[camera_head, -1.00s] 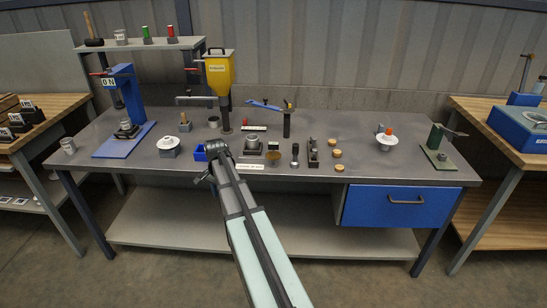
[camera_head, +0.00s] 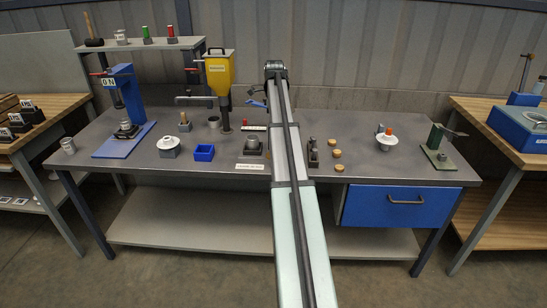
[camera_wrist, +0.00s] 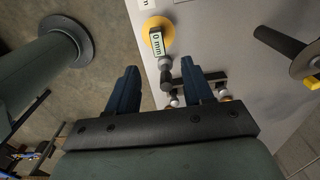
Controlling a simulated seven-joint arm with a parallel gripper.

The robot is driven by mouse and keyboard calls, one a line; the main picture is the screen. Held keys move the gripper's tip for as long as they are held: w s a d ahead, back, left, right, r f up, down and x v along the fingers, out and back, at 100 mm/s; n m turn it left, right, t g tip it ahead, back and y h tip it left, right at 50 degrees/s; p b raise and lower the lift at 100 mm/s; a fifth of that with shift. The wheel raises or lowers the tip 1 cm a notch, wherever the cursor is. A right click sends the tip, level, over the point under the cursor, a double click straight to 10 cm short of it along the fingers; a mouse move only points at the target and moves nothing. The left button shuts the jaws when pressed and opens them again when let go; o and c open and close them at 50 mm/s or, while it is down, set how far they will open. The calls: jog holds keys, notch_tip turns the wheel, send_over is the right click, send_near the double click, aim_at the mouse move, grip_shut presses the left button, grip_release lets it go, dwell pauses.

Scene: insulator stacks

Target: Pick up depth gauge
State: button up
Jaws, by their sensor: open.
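The depth gauge (camera_wrist: 156,43) appears to be the small piece with a pale display reading in mm, in the wrist view. A grey and dark knobbed part sits just below the display. My gripper (camera_wrist: 158,66) is open, and its two dark blue fingers stand apart with the gauge showing between and beyond their tips. Nothing is held. In the head view my gripper (camera_head: 274,70) is raised over the back of the bench, and my arm hides the gauge there.
A yellow disc (camera_wrist: 159,24) lies by the display. A dark stand (camera_head: 313,153) and several small brown discs (camera_head: 334,142) are right of my arm. The blue bin (camera_head: 204,153) and yellow hopper (camera_head: 218,72) are left. The bench front (camera_head: 365,170) has free room.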

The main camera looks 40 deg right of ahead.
jog(key=f, duration=1.2)
jog(key=shift+a, duration=0.2)
grip_shut()
